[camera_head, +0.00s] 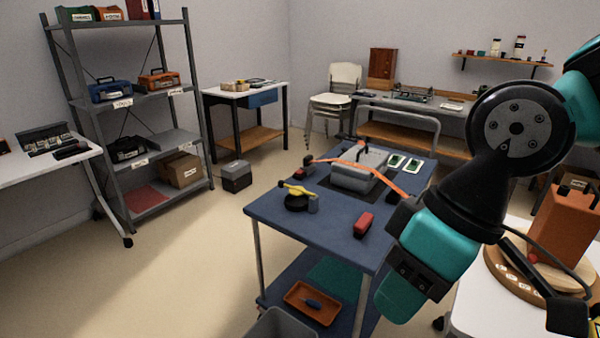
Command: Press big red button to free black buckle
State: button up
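On the blue cart top (280,214), a grey case (356,175) has an orange strap (352,165) over it. Small black parts show near the strap's left end; I cannot tell which is the buckle. A red block (363,225) lies on the cart's near right part, and a smaller red piece (301,172) is at the left edge; I cannot tell whether either is the button. My teal and black arm covers the cart's right side. A dark part at the arm's left edge, by the strap's right end, may be my gripper; no fingertips are distinct.
A yellow-and-black item (297,197) and green-and-white cards (404,163) lie on the cart. An orange tray (312,303) is on its lower shelf. At right, a white table holds a wooden disc (500,273) and orange-brown box (562,225).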

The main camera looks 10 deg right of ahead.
grip_shut()
dwell(1.5)
